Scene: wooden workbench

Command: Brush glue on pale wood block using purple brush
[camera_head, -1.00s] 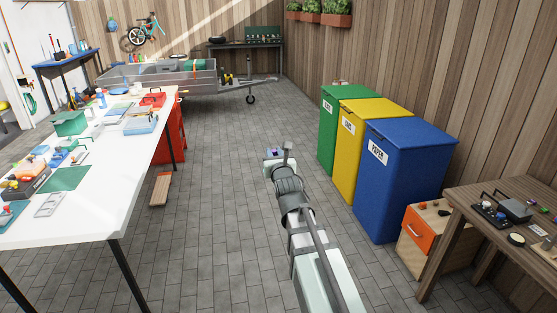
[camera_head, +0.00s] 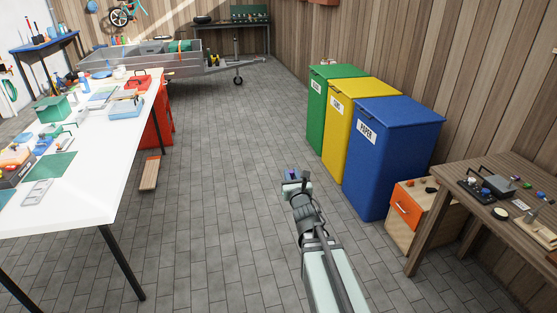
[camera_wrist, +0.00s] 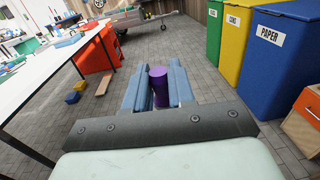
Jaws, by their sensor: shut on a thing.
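My gripper (camera_head: 294,176) is out over the paved floor, well left of the wooden workbench (camera_head: 462,208). In the wrist view its two blue-grey fingers (camera_wrist: 158,76) are shut on the purple brush (camera_wrist: 159,92). Only a purple cylindrical part of the brush shows; its bristles cannot be seen. A bit of purple also shows at the gripper in the head view. A pale wooden piece (camera_head: 542,232) lies at the right picture edge on the wooden workbench, partly cut off. I cannot tell whether it is the pale wood block. No glue can be made out.
A dark tray (camera_head: 474,190), a grey box and a round dish (camera_head: 499,213) are on the wooden workbench. A drawer cabinet (camera_head: 405,206) stands beside it. Green, yellow and blue bins (camera_head: 398,150) line the wall. A cluttered white table (camera_head: 85,205) is at left.

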